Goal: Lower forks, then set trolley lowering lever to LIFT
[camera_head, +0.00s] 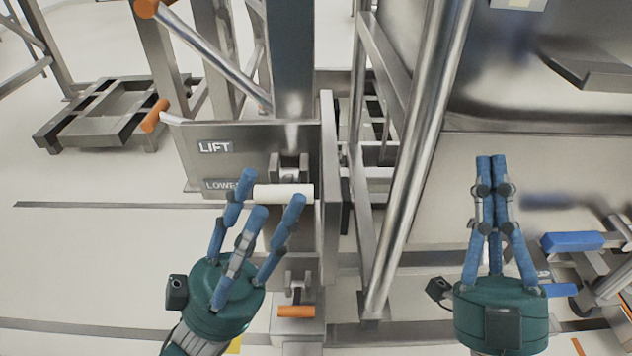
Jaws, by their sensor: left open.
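The steel trolley panel (250,135) carries a LIFT label (215,147) above a LOWER label (222,185). An orange-tipped lever (155,115) sticks out left at the panel's upper edge, above the LIFT label. A white cylindrical handle (283,194) lies level at the panel's lower right, to the right of LOWER. My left gripper (268,196) is open, its blue fingers spread in front of and around this handle's left part; I cannot tell whether they touch. My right gripper (491,160) is shut and empty, apart at the right. I cannot make out the forks.
A long orange-ended bar (205,52) slants above the panel. An orange pedal (296,311) sits low on the trolley. A steel post (418,150) stands between my grippers. A blue-handled device (572,241) is at far right.

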